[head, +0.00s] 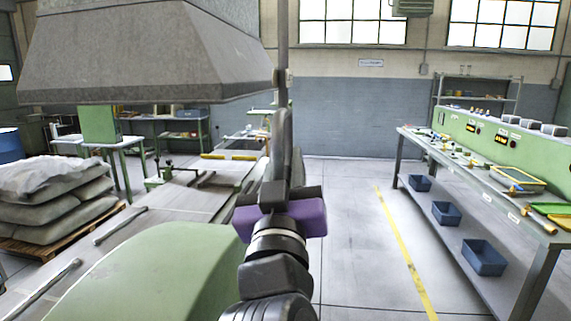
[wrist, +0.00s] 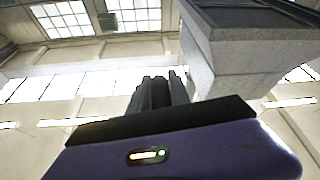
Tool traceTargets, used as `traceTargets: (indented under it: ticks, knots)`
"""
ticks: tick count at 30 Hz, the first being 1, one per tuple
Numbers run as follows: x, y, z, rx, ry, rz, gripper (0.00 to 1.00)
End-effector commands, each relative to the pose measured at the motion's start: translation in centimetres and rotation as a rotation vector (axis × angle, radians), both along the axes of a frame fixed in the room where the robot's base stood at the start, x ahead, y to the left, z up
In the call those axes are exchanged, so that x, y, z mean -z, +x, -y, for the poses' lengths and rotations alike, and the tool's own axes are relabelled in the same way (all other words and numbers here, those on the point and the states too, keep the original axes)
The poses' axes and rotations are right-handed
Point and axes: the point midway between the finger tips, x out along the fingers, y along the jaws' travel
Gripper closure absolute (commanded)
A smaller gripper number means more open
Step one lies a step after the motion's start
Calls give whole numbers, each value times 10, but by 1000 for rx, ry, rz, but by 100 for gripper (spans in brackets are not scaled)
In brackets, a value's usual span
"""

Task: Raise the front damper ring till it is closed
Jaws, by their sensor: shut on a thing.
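A big grey extraction hood (head: 140,60) fills the upper left of the head view. A thin upright dark rod (head: 283,35) runs down along the hood's right edge, past a small fitting (head: 284,77). My gripper (head: 284,115) points up, with its fingers at the rod's lower end just below the hood's rim. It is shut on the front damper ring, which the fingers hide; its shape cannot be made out. In the wrist view my gripper (wrist: 160,82) points up beside the pale underside of the hood (wrist: 235,70).
A green machine housing (head: 150,275) stands below left of my arm. Stacked sacks (head: 60,195) lie on a pallet at left. A long bench (head: 470,180) with blue bins beneath runs along the right. The floor (head: 350,230) between is clear.

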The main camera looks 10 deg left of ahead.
Motion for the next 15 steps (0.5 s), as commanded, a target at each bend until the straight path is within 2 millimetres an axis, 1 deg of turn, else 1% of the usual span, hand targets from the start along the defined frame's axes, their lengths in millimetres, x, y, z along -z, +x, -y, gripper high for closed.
traceTargets:
  ticks: [1,6,9,12,15]
  knots:
    - [-19,-2,-5,-12,1,10,100]
    - [-69,-2,-5,-14,4,13,100]
    - [-94,-3,-5,-13,3,14,100]
    - [-112,-3,-6,-14,2,15,100]
    - [-121,-3,-6,-13,1,14,100]
